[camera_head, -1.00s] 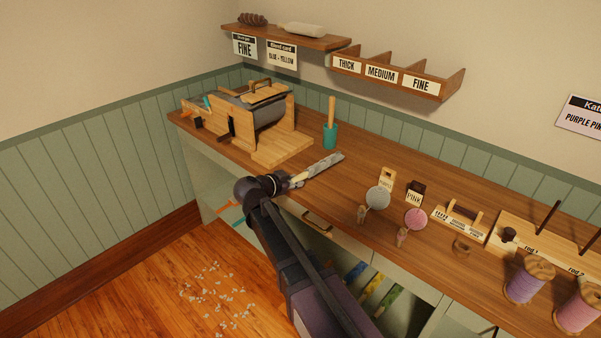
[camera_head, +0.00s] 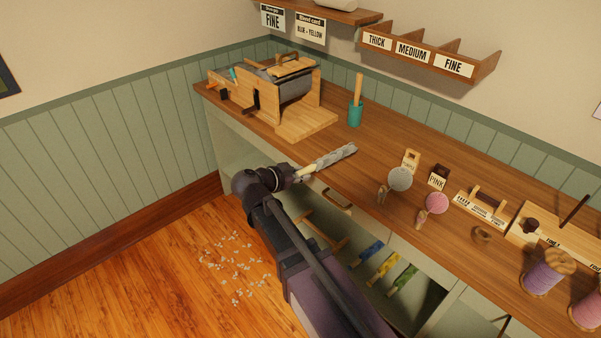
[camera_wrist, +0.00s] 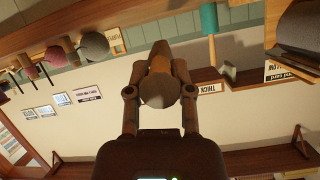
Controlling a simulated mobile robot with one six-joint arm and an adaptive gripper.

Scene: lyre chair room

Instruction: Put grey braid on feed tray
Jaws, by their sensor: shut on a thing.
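The grey braid (camera_head: 335,156) is a pale, twisted length held in my gripper (camera_head: 304,171). Its free end points right and toward the back, over the worktop's front area. I cannot tell whether it touches the wood. In the wrist view my gripper (camera_wrist: 160,58) is shut around the braid's blunt, rounded end (camera_wrist: 158,92). The feed tray (camera_head: 306,122) is the flat, light-wood board at the front of the drum carder (camera_head: 280,85). It looks empty, and the braid is apart from it, in front and to its right.
A labelled shelf (camera_head: 430,55) hangs above.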

